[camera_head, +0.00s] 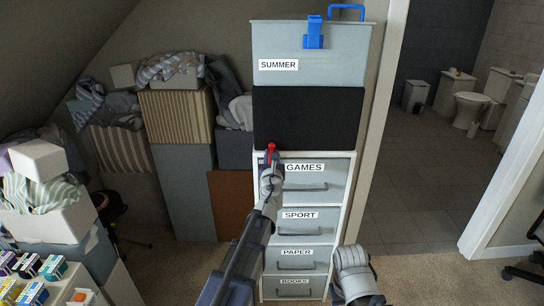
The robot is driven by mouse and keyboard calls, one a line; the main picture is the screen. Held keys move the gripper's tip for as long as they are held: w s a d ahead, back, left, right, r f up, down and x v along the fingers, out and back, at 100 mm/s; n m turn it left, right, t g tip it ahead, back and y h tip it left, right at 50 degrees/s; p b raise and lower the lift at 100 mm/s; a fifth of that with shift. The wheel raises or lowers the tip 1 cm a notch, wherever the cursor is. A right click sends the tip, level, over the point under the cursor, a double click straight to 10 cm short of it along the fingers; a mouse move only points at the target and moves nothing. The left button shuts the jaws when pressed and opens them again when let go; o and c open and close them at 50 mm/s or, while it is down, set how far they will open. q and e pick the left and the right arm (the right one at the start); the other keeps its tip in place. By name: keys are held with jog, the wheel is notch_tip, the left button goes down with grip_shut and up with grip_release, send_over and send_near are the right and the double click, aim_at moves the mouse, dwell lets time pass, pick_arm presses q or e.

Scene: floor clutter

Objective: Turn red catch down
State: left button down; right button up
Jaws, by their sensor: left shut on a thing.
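The red catch (271,148) shows as a small red piece at the top left edge of the GAMES drawer, just below the black panel. My left gripper (270,157) is at the catch, shut on it; its fingers and wrist cover the lower part of the catch and the drawer's left edge. How far the catch is turned is hard to tell. Part of my right arm shows at the lower right, in front of the cabinet's edge, but its gripper fingers do not show.
The cabinet has drawers marked GAMES (333,172), SPORT (330,226), PAPER and BOOKS, all closed. A grey SUMMER box (345,68) with a blue clip (314,32) sits above the black panel (308,118). Boxes with cloth crowd the left. A doorway opens right.

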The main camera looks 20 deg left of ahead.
pick_arm(q)
jog(key=shift+s, duration=0.1)
jog(key=c, duration=0.8)
grip_release()
jog(key=shift+c, duration=0.2)
jog(key=v, duration=0.7)
jog(key=shift+s, duration=0.35)
jog(key=shift+d, duration=0.15)
